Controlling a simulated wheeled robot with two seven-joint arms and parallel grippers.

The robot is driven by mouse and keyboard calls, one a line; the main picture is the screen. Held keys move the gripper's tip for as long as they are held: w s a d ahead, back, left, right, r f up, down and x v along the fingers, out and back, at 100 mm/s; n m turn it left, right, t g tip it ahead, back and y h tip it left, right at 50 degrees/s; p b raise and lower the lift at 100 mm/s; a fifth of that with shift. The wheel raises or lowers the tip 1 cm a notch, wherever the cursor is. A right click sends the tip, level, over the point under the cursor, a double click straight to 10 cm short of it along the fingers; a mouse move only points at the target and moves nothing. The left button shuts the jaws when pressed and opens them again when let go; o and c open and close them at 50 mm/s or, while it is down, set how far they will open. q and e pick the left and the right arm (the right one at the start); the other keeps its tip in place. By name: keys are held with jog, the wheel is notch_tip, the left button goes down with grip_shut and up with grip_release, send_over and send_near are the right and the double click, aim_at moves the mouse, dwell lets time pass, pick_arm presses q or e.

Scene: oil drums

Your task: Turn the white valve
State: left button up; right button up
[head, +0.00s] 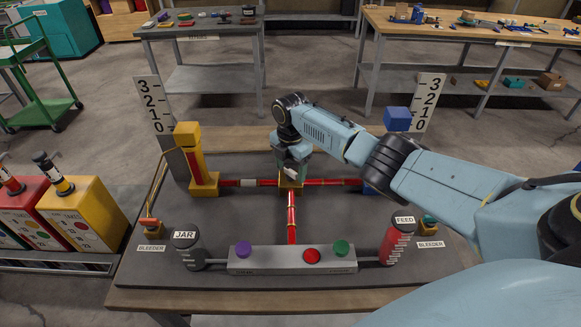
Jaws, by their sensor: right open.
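My right arm reaches in from the right edge, and its gripper (292,170) points down over the middle of the board. The white valve (291,174) shows as a small white piece right at the fingertips. It sits on a yellow block (291,187) where the red pipes meet. The gripper is open. The fingers are small and partly hidden by the wrist, so I cannot tell whether they touch the valve. My left gripper is not in view.
A yellow column (190,155) stands left and a blue block (397,119) right, beside number scales. A grey button box (292,259) with purple, red and green buttons lies in front, between the JAR (188,250) and FEED (397,242) cylinders.

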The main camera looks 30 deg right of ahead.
aim_at(291, 170)
notch_tip(291, 170, up, 13)
dwell(0.4)
jog(key=shift+r, duration=0.15)
